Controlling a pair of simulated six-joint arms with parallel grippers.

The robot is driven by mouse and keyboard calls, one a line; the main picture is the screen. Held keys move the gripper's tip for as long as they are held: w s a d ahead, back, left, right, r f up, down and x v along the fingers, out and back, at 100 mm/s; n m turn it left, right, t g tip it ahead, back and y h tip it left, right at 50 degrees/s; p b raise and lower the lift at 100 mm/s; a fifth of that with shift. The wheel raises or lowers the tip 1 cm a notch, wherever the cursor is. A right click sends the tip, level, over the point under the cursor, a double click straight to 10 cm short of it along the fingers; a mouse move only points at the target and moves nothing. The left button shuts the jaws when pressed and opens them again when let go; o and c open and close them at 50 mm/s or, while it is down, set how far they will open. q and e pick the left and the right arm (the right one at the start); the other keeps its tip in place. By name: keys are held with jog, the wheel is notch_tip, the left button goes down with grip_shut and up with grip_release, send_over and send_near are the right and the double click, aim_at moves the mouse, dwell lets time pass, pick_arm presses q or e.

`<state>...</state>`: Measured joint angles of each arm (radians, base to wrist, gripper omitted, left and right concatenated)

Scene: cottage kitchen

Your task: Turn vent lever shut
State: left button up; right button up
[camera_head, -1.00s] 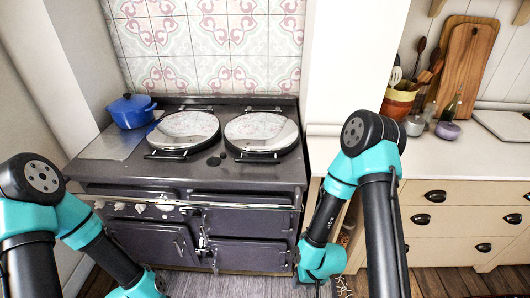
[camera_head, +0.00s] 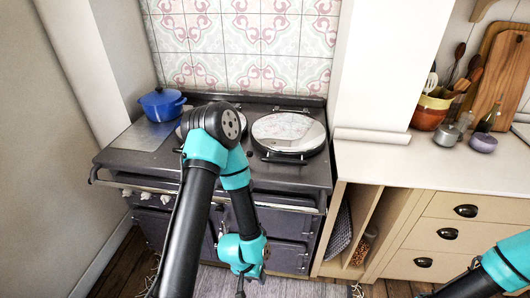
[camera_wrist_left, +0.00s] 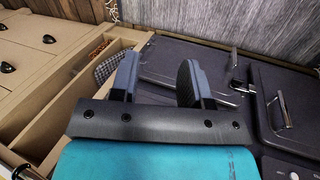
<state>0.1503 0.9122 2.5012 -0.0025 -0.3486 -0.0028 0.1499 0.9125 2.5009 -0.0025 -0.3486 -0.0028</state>
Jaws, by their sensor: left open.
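The dark range cooker (camera_head: 290,170) stands at the middle left of the head view, with round pale knobs (camera_head: 145,196) along its front left. I cannot make out which part is the vent lever; my left arm covers part of the cooker front. My left gripper (camera_head: 242,284) hangs low in front of the cooker, pointing down and small in the head view. In the left wrist view its two fingers (camera_wrist_left: 158,78) are apart with nothing between them. Beyond them are dark oven doors with metal handles (camera_wrist_left: 232,70). My right gripper is out of view; only its arm shows at lower right.
A blue pot (camera_head: 161,104) sits at the cooker's back left. A round lid (camera_head: 289,131) covers the right hotplate. An open cabinet bay (camera_head: 357,225) and drawers (camera_head: 465,211) stand right of the cooker. A grey rug (camera_head: 285,288) lies on the floor.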

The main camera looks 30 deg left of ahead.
pick_arm(q)
jog(key=shift+o, duration=0.2)
jog(key=shift+o, duration=0.8)
jog(key=shift+a, duration=0.1)
jog(key=shift+w+a+r, duration=0.2)
jog(key=shift+w+a, duration=0.05)
jog(key=w+a+r+n+h, duration=0.1)
jog(key=w+a+r+n, duration=0.35)
jog(key=a+r, duration=0.45)
jog(key=w+a+r+n, duration=0.4)
jog(key=w+a+r, duration=0.1)
jog(key=a+r, duration=0.35)
jog(key=w+a+r+n, duration=0.1)
jog(key=w+a+r, duration=0.1)
jog(key=w+r, duration=0.4)
jog(key=w+a+r+n, duration=0.2)
jog(key=w+r, duration=0.4)
jog(key=r, duration=0.4)
jog(key=w+a+r+n, duration=0.1)
jog(key=w+a+r, duration=0.2)
jog(key=w+r, duration=0.4)
notch_tip(320, 180, up, 2)
jog(key=shift+r+n, duration=0.1)
jog(key=shift+n, duration=0.15)
jog(key=shift+d, duration=0.1)
